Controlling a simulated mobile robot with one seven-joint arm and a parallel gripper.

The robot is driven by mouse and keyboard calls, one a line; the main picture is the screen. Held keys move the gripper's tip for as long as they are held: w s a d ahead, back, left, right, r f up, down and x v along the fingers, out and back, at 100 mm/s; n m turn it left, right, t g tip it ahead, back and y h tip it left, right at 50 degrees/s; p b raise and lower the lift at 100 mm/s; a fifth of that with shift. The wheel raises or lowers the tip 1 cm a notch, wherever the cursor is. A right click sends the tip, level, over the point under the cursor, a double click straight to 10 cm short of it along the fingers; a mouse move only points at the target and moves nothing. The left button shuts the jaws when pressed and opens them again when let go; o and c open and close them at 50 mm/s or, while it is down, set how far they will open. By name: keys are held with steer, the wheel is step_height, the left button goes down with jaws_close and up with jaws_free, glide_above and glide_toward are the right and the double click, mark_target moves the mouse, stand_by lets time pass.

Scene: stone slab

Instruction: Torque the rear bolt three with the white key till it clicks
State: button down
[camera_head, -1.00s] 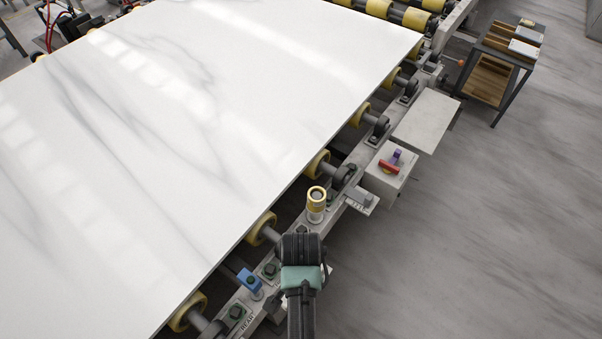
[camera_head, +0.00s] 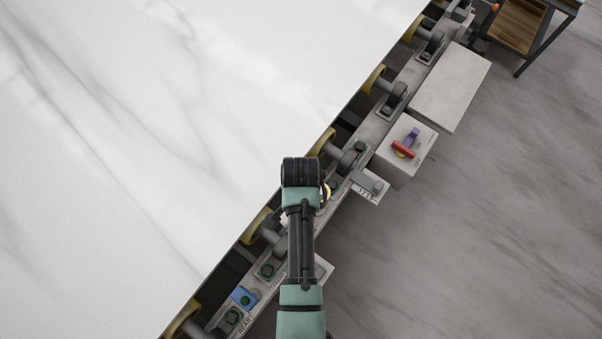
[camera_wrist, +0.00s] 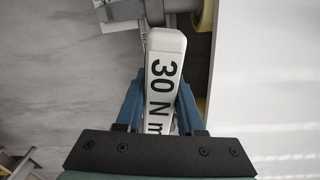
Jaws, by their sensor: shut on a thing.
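The white key (camera_wrist: 164,75), marked "30 N m", is between the blue fingers of my gripper (camera_wrist: 161,92) in the wrist view. My gripper is shut on it; the key's far end is cut from clear view. I cannot read which is three.
A large white marble slab (camera_head: 150,150) lies on yellow rollers left of the rail. A white box (camera_head: 397,170) with a red handle (camera_head: 403,150) and purple piece stands right of it. A grey plate (camera_head: 450,88) lies beyond.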

steer(key=shift+s+r, duration=0.1)
steer(key=shift+f+b, duration=1.5)
steer(key=shift+f, duration=1.9)
stand_by(0.3)
